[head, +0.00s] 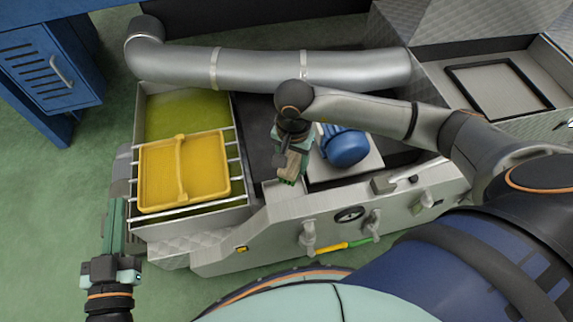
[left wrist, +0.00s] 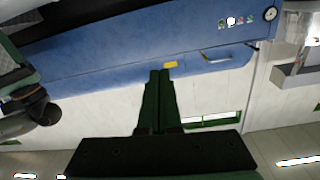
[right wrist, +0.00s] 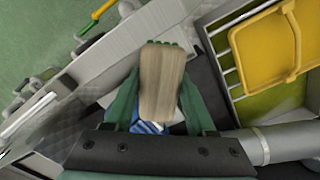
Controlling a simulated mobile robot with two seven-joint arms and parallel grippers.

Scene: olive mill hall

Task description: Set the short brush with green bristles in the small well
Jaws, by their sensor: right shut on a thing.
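My right gripper (head: 290,152) is shut on the short brush (head: 291,166), which has a pale wooden body and green bristles pointing down. In the right wrist view the brush (right wrist: 163,85) sits between the two green fingers (right wrist: 158,108), its bristles just showing at the far end. The brush is over the machine, between the tank with the yellow tray and the blue motor. I cannot clearly make out the small well; a dark recess beside the brush is partly hidden by it. My left gripper (head: 115,228) is empty, fingers together in the left wrist view (left wrist: 160,72).
A yellow tray (head: 209,150) rests on bars over a tank of green liquid (head: 185,112). A blue motor (head: 346,147) stands right of the brush. A large grey pipe (head: 260,70) runs behind. Valves and a gauge (head: 349,213) line the front panel.

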